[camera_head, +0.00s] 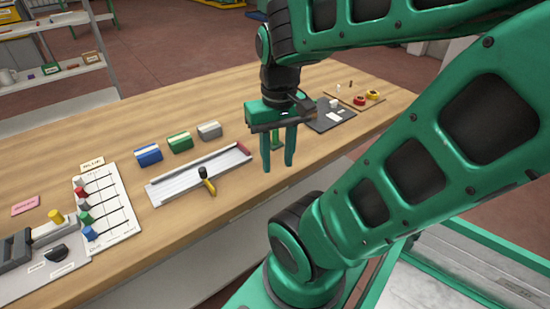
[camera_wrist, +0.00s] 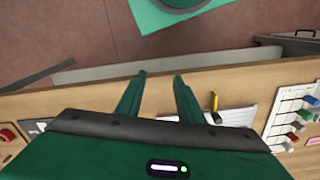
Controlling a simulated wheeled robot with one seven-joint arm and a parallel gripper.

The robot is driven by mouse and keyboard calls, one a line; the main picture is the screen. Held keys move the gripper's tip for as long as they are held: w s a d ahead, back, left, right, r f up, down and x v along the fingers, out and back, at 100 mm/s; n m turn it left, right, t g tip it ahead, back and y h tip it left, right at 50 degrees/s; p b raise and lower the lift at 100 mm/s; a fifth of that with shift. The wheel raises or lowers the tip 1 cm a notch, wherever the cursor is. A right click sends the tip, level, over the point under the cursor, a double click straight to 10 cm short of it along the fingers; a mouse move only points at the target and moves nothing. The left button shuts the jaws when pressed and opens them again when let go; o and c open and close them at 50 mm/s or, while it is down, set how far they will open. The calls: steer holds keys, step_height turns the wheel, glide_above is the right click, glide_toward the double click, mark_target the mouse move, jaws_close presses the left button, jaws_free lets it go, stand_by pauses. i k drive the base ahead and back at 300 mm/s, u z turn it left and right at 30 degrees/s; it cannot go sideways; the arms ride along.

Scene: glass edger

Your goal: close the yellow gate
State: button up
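The likely yellow gate is a short yellow bar with a black knob (camera_head: 208,184), at the front edge of a long grey channel (camera_head: 170,188) on the wooden bench. The bar slants out over the near edge of the channel. It also shows in the wrist view (camera_wrist: 214,102), right of my fingers. I cannot tell from these frames exactly how far it stands open. My gripper (camera_head: 278,167) hangs fingers down to the right of the channel, apart from the bar. Its two green fingers are apart with nothing between them, as the wrist view (camera_wrist: 159,76) also shows.
Blue (camera_head: 148,154), green (camera_head: 180,142) and grey (camera_head: 209,131) blocks stand behind the channel. A white board with coloured sliders (camera_head: 112,208) lies to the left, beside a grey device (camera_head: 40,262). A dark tray (camera_head: 332,118) lies at the right. The bench between the board and channel is clear.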

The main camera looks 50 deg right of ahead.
mark_target(202, 171)
steer(key=z, duration=0.95)
steer(key=k, duration=0.55)
steer(key=u, duration=0.5)
